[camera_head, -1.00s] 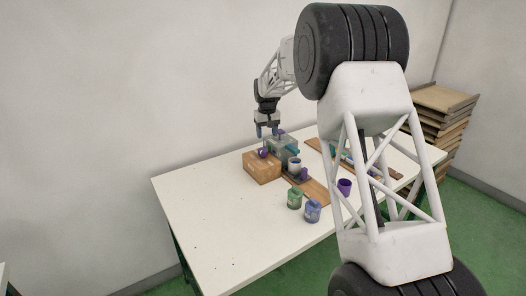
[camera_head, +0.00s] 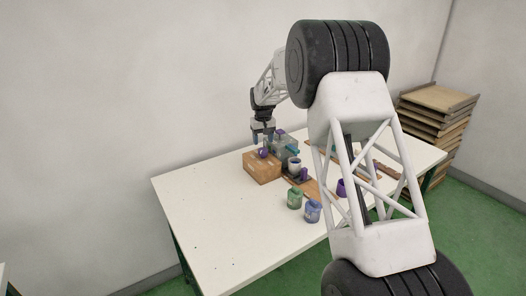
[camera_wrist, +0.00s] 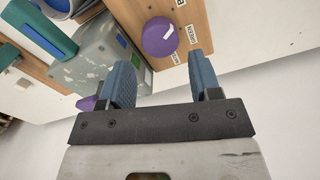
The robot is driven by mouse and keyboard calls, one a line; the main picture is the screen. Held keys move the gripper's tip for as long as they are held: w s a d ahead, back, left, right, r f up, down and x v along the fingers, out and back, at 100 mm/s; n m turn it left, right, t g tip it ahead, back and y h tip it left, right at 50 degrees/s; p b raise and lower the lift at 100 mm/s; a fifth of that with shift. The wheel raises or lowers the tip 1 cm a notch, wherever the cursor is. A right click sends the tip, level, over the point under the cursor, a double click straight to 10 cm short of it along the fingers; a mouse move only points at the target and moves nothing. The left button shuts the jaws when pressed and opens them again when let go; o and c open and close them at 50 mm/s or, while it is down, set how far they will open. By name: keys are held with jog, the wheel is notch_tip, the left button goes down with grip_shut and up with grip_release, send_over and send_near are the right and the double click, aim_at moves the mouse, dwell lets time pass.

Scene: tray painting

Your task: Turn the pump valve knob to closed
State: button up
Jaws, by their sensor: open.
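A round purple knob (camera_wrist: 160,37) sits on a wooden box (camera_wrist: 185,14) with small white labels beside it. The knob also shows in the head view (camera_head: 263,153). A grey pump housing (camera_wrist: 103,58) stands beside the box, and a second purple knob (camera_wrist: 87,103) at its edge is partly hidden by a finger. I cannot tell which knob is the pump valve. My gripper (camera_wrist: 163,62) is open and empty. The first knob lies between the lines of its two blue fingers, just beyond the tips. In the head view my gripper (camera_head: 263,139) is above the wooden box.
A green cup (camera_head: 294,199) and a blue cup (camera_head: 312,211) stand in front of the pump. A purple cup (camera_head: 341,188) is partly hidden by my arm. The left of the white table (camera_head: 215,215) is clear. Stacked wooden trays (camera_head: 437,105) stand behind at right.

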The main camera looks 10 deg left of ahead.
aim_at(263, 149)
jog(key=shift+f, duration=2.9)
jog(key=shift+c, duration=0.3)
jog(key=c, duration=0.6)
jog(key=shift+n, duration=0.4)
jog(key=n, duration=1.1)
jog(key=shift+r, duration=0.1)
